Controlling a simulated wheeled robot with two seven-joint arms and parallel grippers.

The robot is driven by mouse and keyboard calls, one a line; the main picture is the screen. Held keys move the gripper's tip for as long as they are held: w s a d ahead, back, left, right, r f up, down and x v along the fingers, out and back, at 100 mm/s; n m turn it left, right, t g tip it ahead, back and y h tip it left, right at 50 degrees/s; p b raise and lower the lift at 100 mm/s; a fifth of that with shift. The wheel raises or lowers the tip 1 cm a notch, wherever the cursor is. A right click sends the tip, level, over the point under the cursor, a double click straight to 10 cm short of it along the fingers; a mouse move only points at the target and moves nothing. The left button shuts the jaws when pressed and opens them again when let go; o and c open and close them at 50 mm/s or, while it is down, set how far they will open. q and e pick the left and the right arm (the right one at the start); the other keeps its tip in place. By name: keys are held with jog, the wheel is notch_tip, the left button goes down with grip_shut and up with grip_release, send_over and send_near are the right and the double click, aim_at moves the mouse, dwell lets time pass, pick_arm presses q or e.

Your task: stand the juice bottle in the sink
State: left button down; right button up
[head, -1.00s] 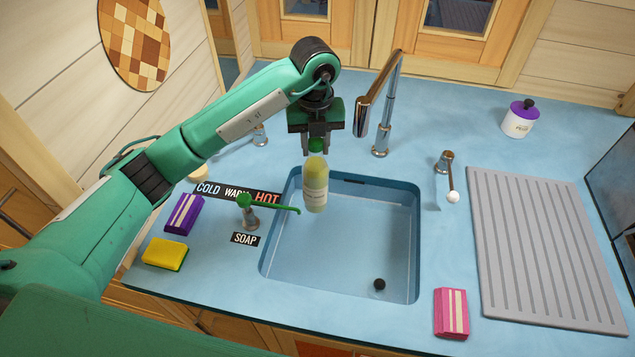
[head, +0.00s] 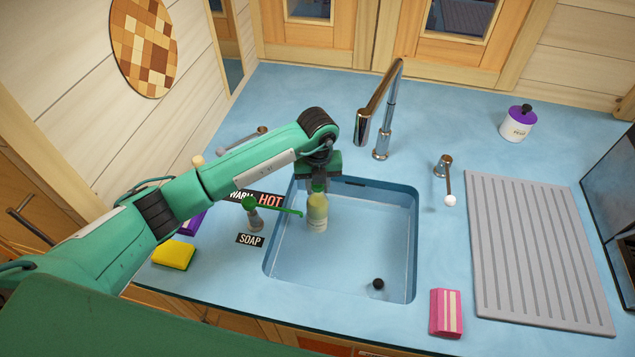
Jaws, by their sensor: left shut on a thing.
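The juice bottle (head: 317,214) is pale yellow with a green cap and is upright. It is inside the outline of the blue sink (head: 340,268), toward its back left. My left gripper (head: 318,186) is above the bottle, pointing down, shut on its cap end. I cannot tell whether the bottle's base touches the sink floor. My right gripper is not in view.
A soap pump (head: 252,214) with a green spout reaches over the sink's left edge. A chrome faucet (head: 381,120) stands behind. A pink sponge (head: 446,312) and grey drainboard (head: 540,255) lie right. A yellow sponge (head: 173,255) lies left.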

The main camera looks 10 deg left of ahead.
pick_arm(q)
jog(key=shift+f, duration=0.1)
jog(key=c, duration=1.1)
grip_release()
jog(key=shift+r, duration=0.25)
notch_tip(320, 180, up, 10)
jog(key=b, duration=0.4)
jog(key=shift+r, duration=0.9)
